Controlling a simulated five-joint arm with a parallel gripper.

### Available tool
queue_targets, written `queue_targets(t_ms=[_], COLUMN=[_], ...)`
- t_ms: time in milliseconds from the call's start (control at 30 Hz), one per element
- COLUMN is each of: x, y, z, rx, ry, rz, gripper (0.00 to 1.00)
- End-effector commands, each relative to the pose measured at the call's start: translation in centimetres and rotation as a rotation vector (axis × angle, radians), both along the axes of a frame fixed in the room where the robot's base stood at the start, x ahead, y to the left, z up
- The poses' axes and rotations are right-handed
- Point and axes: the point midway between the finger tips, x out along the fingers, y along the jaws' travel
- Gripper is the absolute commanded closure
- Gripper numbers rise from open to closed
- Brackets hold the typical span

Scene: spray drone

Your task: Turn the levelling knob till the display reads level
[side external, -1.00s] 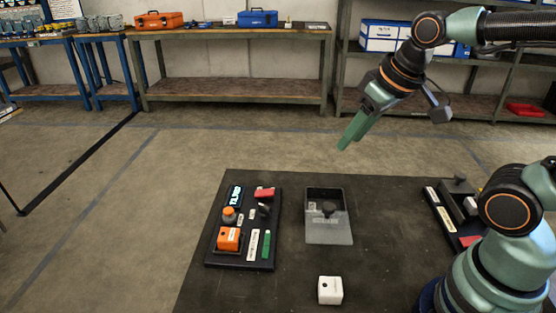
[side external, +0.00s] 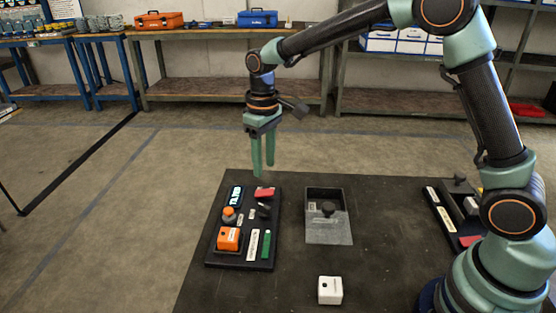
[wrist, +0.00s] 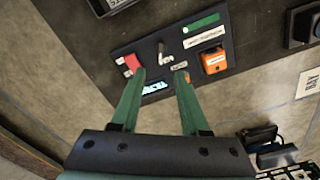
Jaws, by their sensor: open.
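The lit display (side external: 235,196) sits at the far left of a dark panel (side external: 211,252); its text is too small to read surely. It also shows in the wrist view (wrist: 155,88), between my fingers. A round orange-topped knob (side external: 229,214), which looks like the levelling knob, stands just in front of the display. In the wrist view my right finger mostly hides it. My gripper (side external: 263,171) is open and empty, fingers pointing down, above the panel's far edge. In the wrist view, my gripper (wrist: 160,73) spans the display area with its green fingers apart.
The panel also carries a red block (side external: 264,192), a small lever (side external: 263,208), an orange box (side external: 228,238) and a green strip (side external: 266,244). A grey tray (side external: 328,234) lies to the right, and a white cube (side external: 330,290) in front. Another panel (side external: 447,222) stands far right.

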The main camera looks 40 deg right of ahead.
Motion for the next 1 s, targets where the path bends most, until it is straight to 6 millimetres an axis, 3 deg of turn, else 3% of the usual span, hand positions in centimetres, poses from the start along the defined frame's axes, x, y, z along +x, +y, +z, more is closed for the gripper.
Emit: queue_targets(t_ms=[267,700,1000], x=[0.2,0.1,0.2], y=[0.2,0.2,0.2], z=[-2.3,-10.3,-12.5], rx=[-0.003,-0.003,-0.002], ry=[0.014,0.014,0.010], rz=[0.006,0.005,0.005], gripper=[0.55,0.55,0.55])
